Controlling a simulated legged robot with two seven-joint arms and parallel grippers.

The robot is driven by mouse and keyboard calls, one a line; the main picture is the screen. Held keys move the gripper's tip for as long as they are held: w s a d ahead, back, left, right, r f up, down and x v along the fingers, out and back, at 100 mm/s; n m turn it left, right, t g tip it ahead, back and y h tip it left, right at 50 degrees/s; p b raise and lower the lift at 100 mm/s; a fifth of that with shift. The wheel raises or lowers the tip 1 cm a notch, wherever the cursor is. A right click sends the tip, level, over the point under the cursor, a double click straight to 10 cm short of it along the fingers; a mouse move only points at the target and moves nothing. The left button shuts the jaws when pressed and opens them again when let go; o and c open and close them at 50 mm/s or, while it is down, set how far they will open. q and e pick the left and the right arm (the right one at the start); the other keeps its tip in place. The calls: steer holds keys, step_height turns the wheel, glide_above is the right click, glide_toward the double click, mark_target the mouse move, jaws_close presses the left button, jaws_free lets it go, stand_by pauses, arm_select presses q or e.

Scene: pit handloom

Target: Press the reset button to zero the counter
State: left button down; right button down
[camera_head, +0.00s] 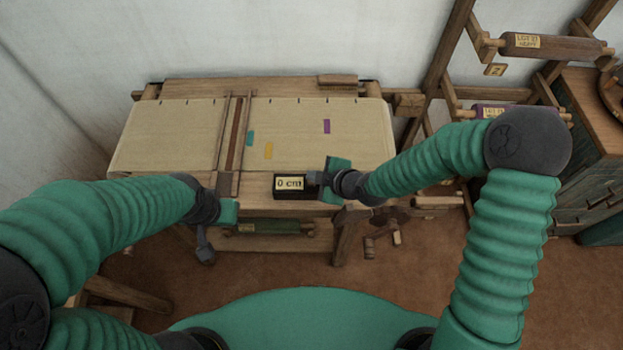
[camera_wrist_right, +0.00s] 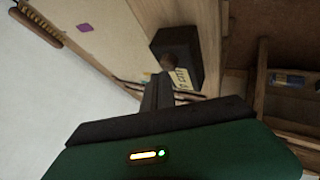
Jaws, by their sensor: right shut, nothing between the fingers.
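The counter (camera_head: 290,187) is a dark box on the loom's front beam, and its pale display reads "0 cm". In the right wrist view the counter (camera_wrist_right: 180,52) shows its dark top with a round brownish button (camera_wrist_right: 168,62) facing the gripper. My right gripper (camera_head: 314,178) is shut and empty, at the counter's right end. In the right wrist view its fingertips (camera_wrist_right: 160,78) are at or very near the button; I cannot tell whether they touch. My left gripper (camera_head: 204,245) hangs at the front left of the loom, and its fingers are too small to read.
The loom (camera_head: 255,190) carries pale cloth (camera_head: 165,135) with teal, yellow and purple patches. A wooden rack with labelled rollers (camera_head: 555,46) stands at the right, beside a chest (camera_head: 590,150). A brush (camera_wrist_right: 35,22) shows in the right wrist view.

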steer(key=shift+f+b, duration=0.55)
stand_by(0.6)
steer(key=shift+r+p, duration=0.8)
steer(key=shift+r, duration=0.2)
steer(key=shift+r, duration=0.1)
step_height(320, 180, up, 5)
steer(key=p, duration=0.4)
stand_by(0.5)
